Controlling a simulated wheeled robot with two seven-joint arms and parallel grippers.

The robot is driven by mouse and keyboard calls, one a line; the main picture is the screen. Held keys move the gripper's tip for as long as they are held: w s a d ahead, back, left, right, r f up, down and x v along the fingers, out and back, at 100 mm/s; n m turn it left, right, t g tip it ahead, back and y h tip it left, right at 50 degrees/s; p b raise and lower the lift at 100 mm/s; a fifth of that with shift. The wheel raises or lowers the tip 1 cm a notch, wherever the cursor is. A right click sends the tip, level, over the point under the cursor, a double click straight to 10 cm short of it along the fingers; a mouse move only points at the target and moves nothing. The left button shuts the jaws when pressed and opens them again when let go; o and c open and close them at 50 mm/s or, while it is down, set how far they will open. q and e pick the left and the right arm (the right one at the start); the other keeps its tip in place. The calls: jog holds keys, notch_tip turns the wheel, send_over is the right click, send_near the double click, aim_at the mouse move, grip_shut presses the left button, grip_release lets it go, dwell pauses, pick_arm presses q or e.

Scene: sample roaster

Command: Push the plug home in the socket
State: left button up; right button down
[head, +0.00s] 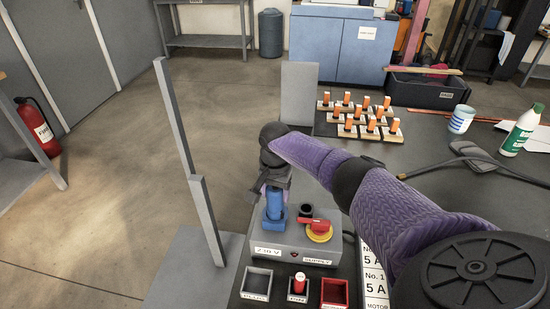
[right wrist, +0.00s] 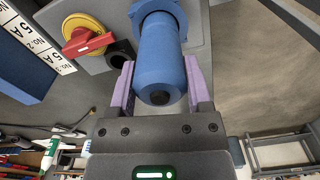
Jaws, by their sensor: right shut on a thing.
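The blue plug (head: 274,202) stands upright at the blue socket (head: 272,222) on top of the grey supply box (head: 300,244). In the right wrist view the plug (right wrist: 160,50) has its front end inside the socket's collar (right wrist: 148,8); how deep it sits cannot be told. My right gripper (head: 272,188) comes down over the plug from above. Its purple fingers (right wrist: 160,78) are shut on the plug, one on each side of its body. My left gripper is not in view.
A red rotary switch (head: 314,225) on a yellow disc and a dark round outlet (head: 305,210) are close beside the socket. Small bins (head: 257,282) stand in front of the box. A grey post (head: 205,220) rises left. Orange-topped pieces (head: 370,125) stand behind.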

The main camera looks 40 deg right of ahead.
jog(key=shift+f+b, duration=0.6)
jog(key=shift+f, duration=0.45)
grip_release()
notch_tip(320, 180, up, 10)
jog(key=p, duration=0.5)
jog(key=shift+a+f, duration=0.1)
